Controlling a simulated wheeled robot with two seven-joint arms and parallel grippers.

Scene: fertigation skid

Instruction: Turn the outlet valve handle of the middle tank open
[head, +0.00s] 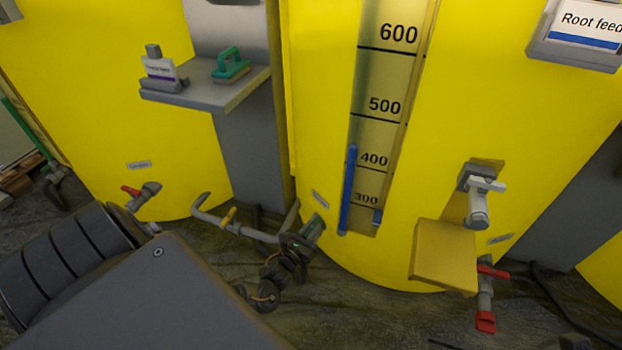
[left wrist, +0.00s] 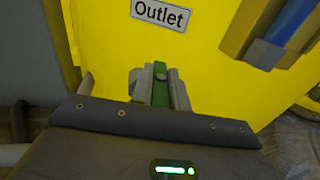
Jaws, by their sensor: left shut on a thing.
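The middle tank (head: 330,130) is the large yellow one with the level scale. An "Outlet" label (left wrist: 159,14) sits on the yellow wall in the left wrist view, above a green valve handle (left wrist: 160,86). My left gripper (head: 308,232) is low at the front of this tank, by its outlet pipe (head: 262,236). Its grey fingers (left wrist: 158,88) are closed on the green handle, one on each side. In the head view the gripper hides most of the valve and handle, so I cannot tell the handle's angle there. My right gripper is out of view.
A grey shelf (head: 213,94) with a green brush (head: 230,66) stands left of the tank. A red-handled valve (head: 141,195) is on the left tank. A white-handled tap (head: 480,197), a yellow box (head: 443,255) and another red-handled valve (head: 486,285) are on the right.

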